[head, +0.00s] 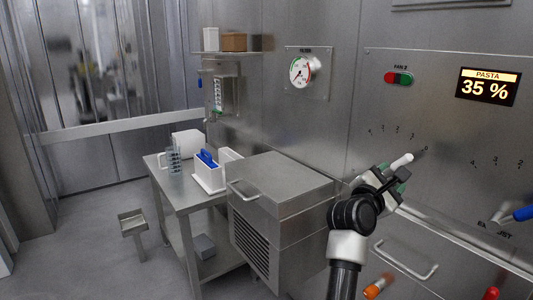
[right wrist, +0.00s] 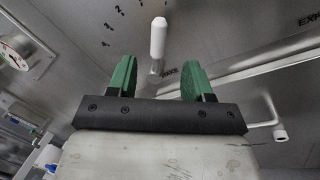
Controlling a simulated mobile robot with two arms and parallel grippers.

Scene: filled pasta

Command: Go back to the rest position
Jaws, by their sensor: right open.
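My right gripper (head: 393,178) is raised in front of the steel wall panel, at a white-handled lever (head: 402,160). In the right wrist view the gripper (right wrist: 158,78) is open, with its green fingers spread and nothing held. The white lever (right wrist: 157,38) stands upright in the gap between them in that picture; the fingers do not touch it. How deep it reaches between them I cannot tell. My left gripper is not in view.
A display (head: 488,87) reads PASTA 35 %. A blue handle (head: 522,213) is at the right, with a horizontal bar handle (head: 405,268) below. A steel box (head: 280,180) stands left of my arm, beside a table (head: 185,194) with containers. Floor at left is mostly clear.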

